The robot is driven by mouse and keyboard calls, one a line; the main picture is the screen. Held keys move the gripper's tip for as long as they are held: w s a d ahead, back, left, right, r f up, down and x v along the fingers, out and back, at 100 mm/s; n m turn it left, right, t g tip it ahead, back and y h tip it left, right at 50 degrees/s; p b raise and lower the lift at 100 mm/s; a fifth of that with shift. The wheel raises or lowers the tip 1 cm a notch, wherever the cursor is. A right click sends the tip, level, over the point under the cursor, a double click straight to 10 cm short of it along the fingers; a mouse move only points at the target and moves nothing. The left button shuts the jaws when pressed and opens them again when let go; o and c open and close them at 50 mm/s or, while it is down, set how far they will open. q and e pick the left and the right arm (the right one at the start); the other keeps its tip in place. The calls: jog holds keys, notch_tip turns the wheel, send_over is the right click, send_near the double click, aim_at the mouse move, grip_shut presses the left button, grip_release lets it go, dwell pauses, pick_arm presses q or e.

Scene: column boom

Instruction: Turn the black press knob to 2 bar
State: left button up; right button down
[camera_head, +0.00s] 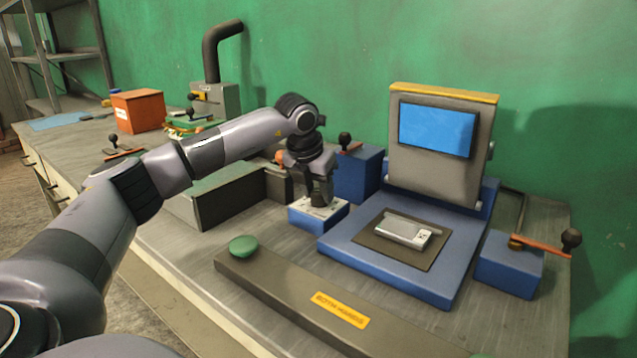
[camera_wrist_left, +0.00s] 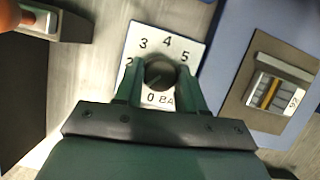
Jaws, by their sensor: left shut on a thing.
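The black press knob (camera_wrist_left: 160,73) sits in the middle of a white dial plate (camera_wrist_left: 140,38) in the left wrist view. The figures 2, 3, 4, 5 and 0 BAR show around it, with 2 partly covered at the left. In the head view the plate tops a small blue box (camera_head: 331,220) beside the press. My left gripper (camera_head: 320,196) points down onto it and is shut on the knob, one finger on each side. The knob's pointer is too dim to read surely. My right gripper is not in view.
The blue press base (camera_head: 385,278) with a grey part (camera_head: 403,231) on its dark mat stands to the right. A front bar (camera_head: 300,300) carries a green button (camera_head: 243,246). A lever box (camera_head: 509,265) stands far right, another blue box (camera_head: 358,175) behind the dial.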

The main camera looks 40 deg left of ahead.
aim_at(304, 205)
pick_arm(q)
jog(key=shift+a+r+m+h+p, duration=0.1)
jog(key=shift+r+m+h+p, duration=0.15)
jog(key=shift+m+p, duration=0.5)
jog(key=m+h+p, duration=0.1)
jog(key=m, duration=0.2)
jog(key=shift+p, duration=0.4)
jog(key=m+h+p, duration=0.1)
jog(key=m+p, duration=0.1)
jog(key=m, duration=0.1)
jog(key=shift+a+h, duration=0.15)
jog(key=shift+h, duration=0.1)
jog(key=shift+f+m+h+p, duration=0.15)
jog(key=shift+m+h+p, duration=0.15)
jog(key=shift+m+p, duration=0.5)
jog(key=shift+w+m+g, duration=0.1)
jog(key=shift+m+g, duration=0.2)
jog(key=shift+m, duration=0.15)
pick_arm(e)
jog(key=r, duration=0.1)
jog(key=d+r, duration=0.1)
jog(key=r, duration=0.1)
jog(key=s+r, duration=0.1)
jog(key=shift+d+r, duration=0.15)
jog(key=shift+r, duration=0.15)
pick_arm(q)
jog(key=o, duration=1.1)
jog(key=shift+c, duration=0.2)
jog(key=v, duration=0.7)
